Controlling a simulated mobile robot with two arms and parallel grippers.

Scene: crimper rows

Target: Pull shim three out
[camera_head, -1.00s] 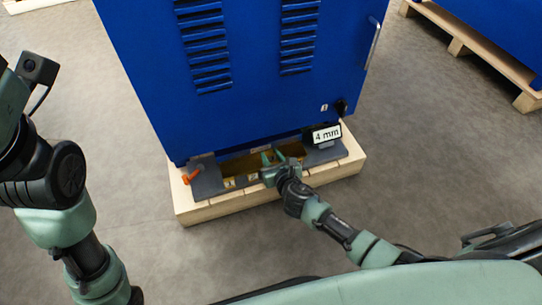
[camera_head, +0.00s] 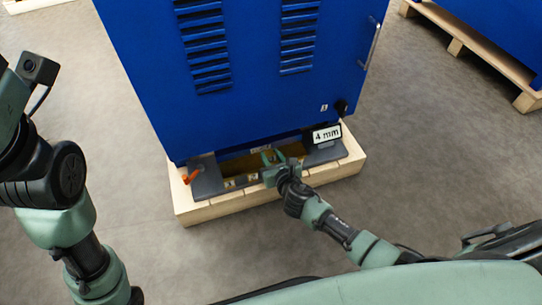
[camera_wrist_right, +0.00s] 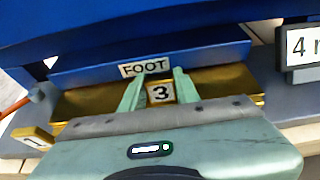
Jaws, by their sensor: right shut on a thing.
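Shim three (camera_wrist_right: 160,92) has a tab with a "3" label, in the middle of the right wrist view. My right gripper (camera_wrist_right: 159,77) has one finger on each side of this tab and is shut on it. In the head view my right gripper (camera_head: 273,158) is at the gap under the blue cabinet. Brass plates lie in the gap below a "FOOT" label (camera_wrist_right: 146,67). Another brass tab marked "1" (camera_wrist_right: 33,139) sticks out at the left. How far shim three reaches inward is hidden. My left arm shows at the left, but its gripper is out of view.
The blue cabinet (camera_head: 235,75) stands over a wooden pallet (camera_head: 200,212). A "4 mm" sign (camera_head: 327,134) is at the right of the gap, and an orange handle (camera_head: 192,175) at the left. The floor in front is clear.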

